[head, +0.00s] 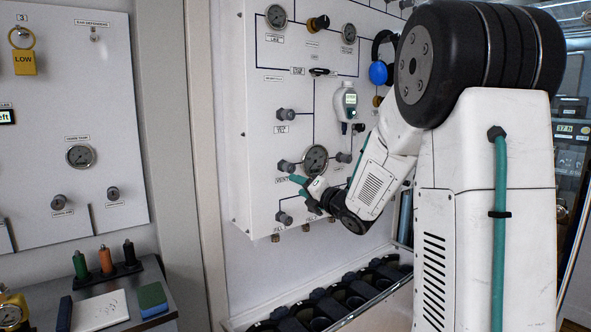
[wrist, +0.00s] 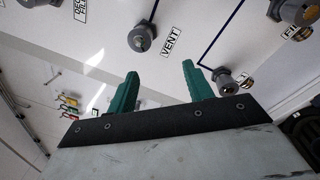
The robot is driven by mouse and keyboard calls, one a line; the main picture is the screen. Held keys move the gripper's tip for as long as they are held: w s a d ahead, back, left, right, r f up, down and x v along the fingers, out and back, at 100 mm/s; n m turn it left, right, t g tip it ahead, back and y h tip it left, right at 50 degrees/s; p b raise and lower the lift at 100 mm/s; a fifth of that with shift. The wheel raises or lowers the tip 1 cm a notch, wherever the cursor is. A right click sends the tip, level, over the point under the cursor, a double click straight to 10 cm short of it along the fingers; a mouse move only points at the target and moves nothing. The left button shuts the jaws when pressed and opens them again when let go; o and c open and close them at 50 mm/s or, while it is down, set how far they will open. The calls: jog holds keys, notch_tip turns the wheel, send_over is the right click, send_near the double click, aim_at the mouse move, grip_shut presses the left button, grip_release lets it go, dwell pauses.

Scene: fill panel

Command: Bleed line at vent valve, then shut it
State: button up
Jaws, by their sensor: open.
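The vent valve is a grey knob (head: 286,166) on the white panel, just above the VENT label (head: 282,180). In the wrist view its knob (wrist: 140,38) is at the top, left of the label (wrist: 171,40). My gripper (head: 303,191) is open in front of the panel, just below and right of the vent knob. In the wrist view its two teal fingers (wrist: 160,80) stand apart with nothing between them. The vent knob lies beyond the fingertips, apart from them. Whether the valve is open or shut cannot be told.
Another grey knob (head: 284,218) sits below the vent valve; one like it (wrist: 224,82) is close to the right finger in the wrist view. A round gauge (head: 315,158) is to the right. A rack of dark holders (head: 345,294) runs below the panel.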

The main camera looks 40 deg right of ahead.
aim_at(291, 169)
jog(key=m+t, duration=0.1)
jog(key=m, duration=0.7)
jog(key=r+m+t, duration=0.1)
jog(key=m, duration=0.8)
jog(key=m+t, duration=0.1)
jog(key=m, duration=0.8)
jog(key=shift+w+d+r+t+h, duration=0.4)
jog(key=x, duration=0.7)
jog(key=shift+c, duration=0.3)
